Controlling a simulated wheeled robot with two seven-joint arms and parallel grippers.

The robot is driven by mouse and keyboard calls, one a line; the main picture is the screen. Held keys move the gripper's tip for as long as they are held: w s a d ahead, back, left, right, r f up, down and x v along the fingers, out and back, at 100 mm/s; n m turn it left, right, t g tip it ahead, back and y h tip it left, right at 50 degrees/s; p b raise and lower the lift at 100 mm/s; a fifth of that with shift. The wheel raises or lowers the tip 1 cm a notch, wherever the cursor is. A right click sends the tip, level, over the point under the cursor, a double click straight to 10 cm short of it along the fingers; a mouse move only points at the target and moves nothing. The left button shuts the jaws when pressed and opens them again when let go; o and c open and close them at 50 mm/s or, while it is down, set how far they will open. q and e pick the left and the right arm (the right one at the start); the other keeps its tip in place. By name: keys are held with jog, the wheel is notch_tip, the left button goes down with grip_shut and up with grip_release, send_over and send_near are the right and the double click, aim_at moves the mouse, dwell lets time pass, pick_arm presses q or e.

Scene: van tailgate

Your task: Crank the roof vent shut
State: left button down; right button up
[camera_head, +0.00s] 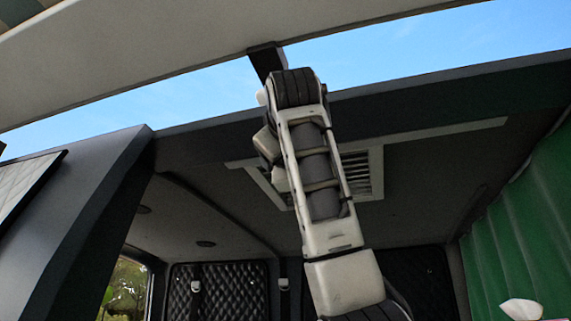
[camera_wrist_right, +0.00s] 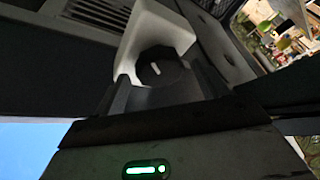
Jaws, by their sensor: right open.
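The roof vent (camera_head: 360,175) is a pale frame with dark slats in the van ceiling, partly hidden behind my right arm in the head view. Its slats (camera_wrist_right: 100,12) also show at the top left of the right wrist view. Beside them is a white housing (camera_wrist_right: 165,28) with a dark round knob (camera_wrist_right: 158,68) bearing a pale mark. My right gripper (camera_wrist_right: 163,88) is open, its dark fingers at either side of the knob in the picture. I cannot tell whether they touch it. The head view hides this gripper behind the arm. My left gripper is not in view.
The raised tailgate (camera_head: 200,45) spans the top of the head view. The dark roof edge (camera_head: 440,100) runs close by my raised arm. A green ribbed wall (camera_head: 525,220) stands at right, and dark quilted panels (camera_head: 225,290) are at the back.

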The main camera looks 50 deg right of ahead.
pick_arm(q)
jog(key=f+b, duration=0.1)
jog(key=b, duration=0.1)
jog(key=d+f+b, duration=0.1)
jog(key=b, duration=0.1)
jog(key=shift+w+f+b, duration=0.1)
jog(key=shift+b, duration=0.3)
pick_arm(e)
jog(key=v, duration=1.5)
jog(key=shift+w+f, duration=0.1)
